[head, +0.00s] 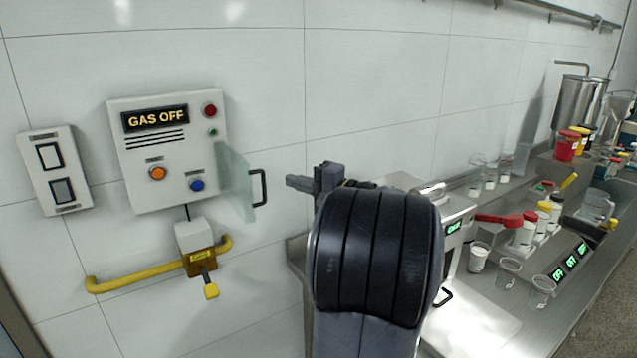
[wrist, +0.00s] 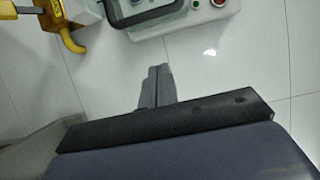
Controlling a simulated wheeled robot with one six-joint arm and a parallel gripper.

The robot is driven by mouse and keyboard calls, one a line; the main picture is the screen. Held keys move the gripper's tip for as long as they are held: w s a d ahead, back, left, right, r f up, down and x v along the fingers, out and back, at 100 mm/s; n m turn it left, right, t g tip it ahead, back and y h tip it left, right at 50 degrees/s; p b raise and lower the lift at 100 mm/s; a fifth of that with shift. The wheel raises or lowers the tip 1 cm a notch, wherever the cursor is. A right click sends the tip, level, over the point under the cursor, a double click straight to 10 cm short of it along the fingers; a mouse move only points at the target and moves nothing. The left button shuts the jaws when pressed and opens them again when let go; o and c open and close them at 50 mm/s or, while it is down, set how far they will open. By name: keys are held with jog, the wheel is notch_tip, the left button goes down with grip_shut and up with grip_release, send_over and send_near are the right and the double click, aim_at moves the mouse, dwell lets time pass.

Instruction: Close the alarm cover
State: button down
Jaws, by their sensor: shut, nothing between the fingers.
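The alarm cover (head: 236,177) is a clear greenish hinged panel with a black handle (head: 259,188). It stands swung out from the right side of the white alarm box (head: 129,186), so it is open. The box carries a "GAS OFF" sign, an orange button (head: 157,173), a blue button (head: 197,185) and red and green lamps. My gripper (head: 290,183) is shut and empty, to the right of the handle and apart from it in the head view. In the wrist view my gripper's fingers (wrist: 153,84) are together, below the dark handle frame (wrist: 140,12).
A yellow gas pipe (head: 135,279) with a valve lever (head: 210,288) runs below the box. A white switch panel (head: 55,170) is on the wall at left. A steel bench (head: 480,318) with cups and jars stands at right. The wall between box and bench is bare.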

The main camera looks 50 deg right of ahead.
jog(key=shift+w+a+p, duration=0.15)
jog(key=shift+a+p, duration=0.05)
jog(key=shift+a, duration=0.85)
jog(key=shift+w+a+p, duration=0.15)
jog(key=shift+a+p, duration=0.05)
jog(key=shift+a, duration=0.8)
jog(key=shift+a+f, duration=0.1)
